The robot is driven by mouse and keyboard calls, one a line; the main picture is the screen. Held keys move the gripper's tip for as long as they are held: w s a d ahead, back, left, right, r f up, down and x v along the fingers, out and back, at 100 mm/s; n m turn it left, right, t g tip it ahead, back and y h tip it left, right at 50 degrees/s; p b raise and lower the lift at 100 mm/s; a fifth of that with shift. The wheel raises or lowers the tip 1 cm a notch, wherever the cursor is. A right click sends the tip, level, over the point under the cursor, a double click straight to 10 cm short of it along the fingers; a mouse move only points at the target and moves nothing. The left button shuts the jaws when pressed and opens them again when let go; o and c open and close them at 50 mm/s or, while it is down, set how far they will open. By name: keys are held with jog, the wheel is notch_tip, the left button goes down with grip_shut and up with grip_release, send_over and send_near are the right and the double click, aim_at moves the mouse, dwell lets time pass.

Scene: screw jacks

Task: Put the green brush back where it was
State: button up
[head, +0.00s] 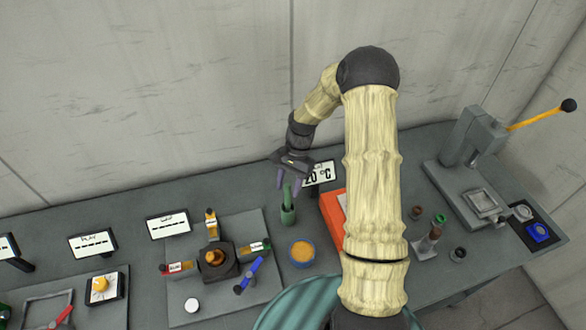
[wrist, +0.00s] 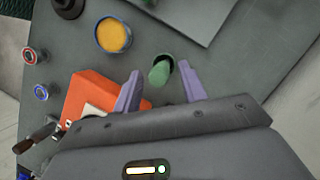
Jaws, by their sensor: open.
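The green brush (head: 287,193) stands upright, its lower end in a short green holder (head: 288,215) on the grey bench. In the wrist view the green brush (wrist: 158,73) shows between the two purple fingers, with the holder's dark opening partly visible behind it. My gripper (head: 288,180) is open, just above and around the top of the brush. In the wrist view my gripper (wrist: 158,82) has a gap on both sides of the brush, wider on the right. The brush's lower end is hidden in the holder.
A blue-rimmed bowl of orange material (head: 302,252) stands just in front of the holder. An orange box (head: 333,215) lies close on the right, partly behind my arm. A small display sign (head: 319,173) stands behind. A screw-jack fixture (head: 217,262) is at the left.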

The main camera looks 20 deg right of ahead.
jog(key=b+v, duration=0.2)
jog(key=v, duration=0.5)
jog(key=shift+r, duration=0.3)
jog(key=shift+d, duration=0.1)
jog(key=s+a+r+n+t+h, duration=0.1)
jog(key=s+r+n+t, duration=0.1)
jog(key=s, duration=0.7)
jog(key=s+a+r+n+t+h, duration=0.1)
jog(key=s+r+n+t+h, duration=0.1)
jog(key=s+n, duration=0.5)
notch_tip(320, 180, up, 3)
jog(key=s+t, duration=0.1)
jog(key=s, duration=0.1)
jog(key=shift+s+a+n+t, duration=0.3)
jog(key=shift+s+a, duration=0.05)
jog(key=shift+f, duration=0.15)
jog(key=shift+s, duration=0.1)
